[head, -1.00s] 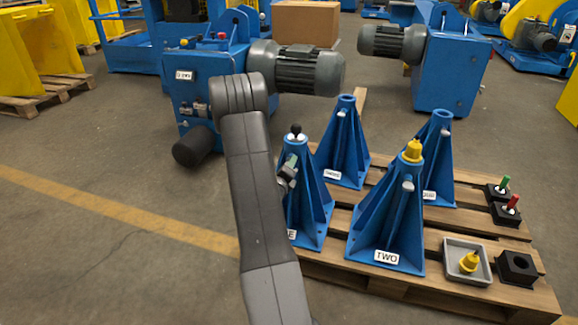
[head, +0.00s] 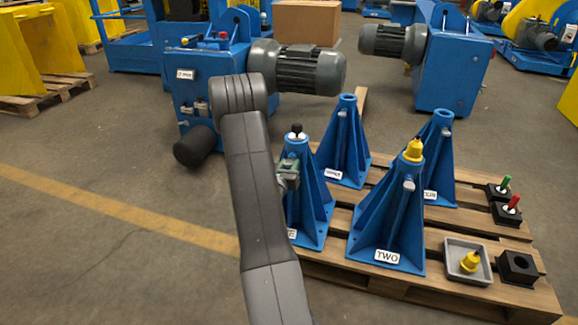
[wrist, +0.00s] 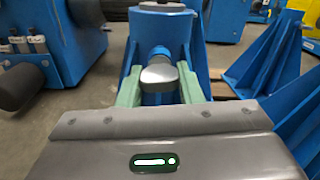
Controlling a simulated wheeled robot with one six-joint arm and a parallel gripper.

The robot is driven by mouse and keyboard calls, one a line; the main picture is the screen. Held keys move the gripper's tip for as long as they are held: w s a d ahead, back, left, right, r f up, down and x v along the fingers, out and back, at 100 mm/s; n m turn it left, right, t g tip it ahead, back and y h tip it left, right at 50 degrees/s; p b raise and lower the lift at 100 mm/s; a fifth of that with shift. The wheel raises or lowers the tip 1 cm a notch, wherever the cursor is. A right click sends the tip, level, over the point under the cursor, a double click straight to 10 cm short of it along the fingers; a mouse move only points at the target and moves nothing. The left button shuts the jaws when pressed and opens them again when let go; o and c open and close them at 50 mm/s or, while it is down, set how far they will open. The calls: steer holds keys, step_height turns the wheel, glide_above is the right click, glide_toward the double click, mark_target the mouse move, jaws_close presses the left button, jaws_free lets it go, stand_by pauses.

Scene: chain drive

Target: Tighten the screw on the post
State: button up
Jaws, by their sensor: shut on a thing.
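A blue post (head: 311,215) stands at the front left of the pallet, its label partly hidden so only an E shows. A black knob on a pale collar sits on its top. In the wrist view, a screw with a rounded grey head (wrist: 158,73) sticks out of the blue post (wrist: 150,30). My gripper (wrist: 160,88) has pale green fingers on both sides of the screw head and is shut on it. In the head view my gripper (head: 288,174) is at the post's upper side; my arm hides part of the post, and the screw is not clearly visible.
Post TWO (head: 385,225) with a yellow cap stands right of it, and two more blue posts (head: 345,150) (head: 440,165) stand behind. The wooden pallet (head: 400,285) also holds a grey tray (head: 453,268) with a yellow piece, and black blocks (head: 517,267). Blue motor units stand behind.

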steer(key=shift+s+f+m, duration=0.1)
steer(key=shift+f+m, duration=0.05)
steer(key=shift+m, duration=0.45)
steer(key=o, duration=1)
steer(key=v, duration=1.3)
steer(key=shift+s+a+p, duration=0.15)
steer(key=shift+s+p, duration=0.2)
steer(key=shift+r, duration=0.2)
